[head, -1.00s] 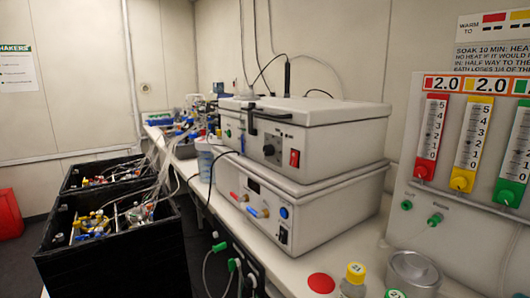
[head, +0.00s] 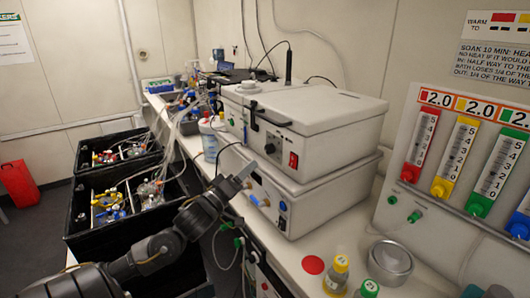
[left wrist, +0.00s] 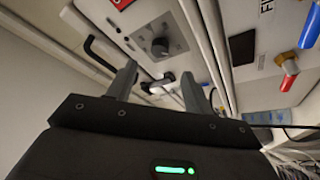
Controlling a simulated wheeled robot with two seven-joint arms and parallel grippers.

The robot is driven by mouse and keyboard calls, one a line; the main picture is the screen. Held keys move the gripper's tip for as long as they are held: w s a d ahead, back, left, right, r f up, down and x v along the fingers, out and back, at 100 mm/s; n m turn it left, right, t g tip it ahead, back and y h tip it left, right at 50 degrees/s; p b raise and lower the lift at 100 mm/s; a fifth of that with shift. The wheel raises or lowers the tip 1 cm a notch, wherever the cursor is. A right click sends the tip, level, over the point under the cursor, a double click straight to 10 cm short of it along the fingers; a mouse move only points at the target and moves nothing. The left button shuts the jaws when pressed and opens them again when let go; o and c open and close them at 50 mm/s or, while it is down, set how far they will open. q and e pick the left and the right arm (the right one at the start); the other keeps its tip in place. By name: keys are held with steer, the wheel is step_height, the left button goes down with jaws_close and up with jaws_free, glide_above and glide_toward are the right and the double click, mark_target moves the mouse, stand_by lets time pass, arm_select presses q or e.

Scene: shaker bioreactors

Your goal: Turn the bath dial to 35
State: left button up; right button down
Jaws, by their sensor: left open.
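The bath dial (head: 269,148) is a dark round knob on the front panel of the upper white bath unit (head: 315,140). It also shows in the left wrist view (left wrist: 160,47), beyond the fingertips; its setting is too small to read. My left gripper (head: 240,174) is in front of the stacked units, to the left of the dial and lower in the head view. In the left wrist view the left gripper (left wrist: 160,78) has its two fingers spread, with nothing held between them, apart from the dial. My right gripper is not in view.
A red switch (head: 293,159) sits right of the dial, and a black latch (head: 254,118) to its left. The lower unit (head: 300,207) has blue and red valve handles near my gripper. Black crates (head: 100,235) stand left. Bottles and a metal pot (head: 390,262) stand on the bench at right.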

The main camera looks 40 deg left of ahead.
mark_target(268, 152)
arm_select(q)
steer(key=p+x, duration=0.2)
steer(key=x, duration=0.5)
steer(key=shift+w+r, duration=0.15)
steer(key=shift+w, duration=0.75)
steer(key=c, duration=1)
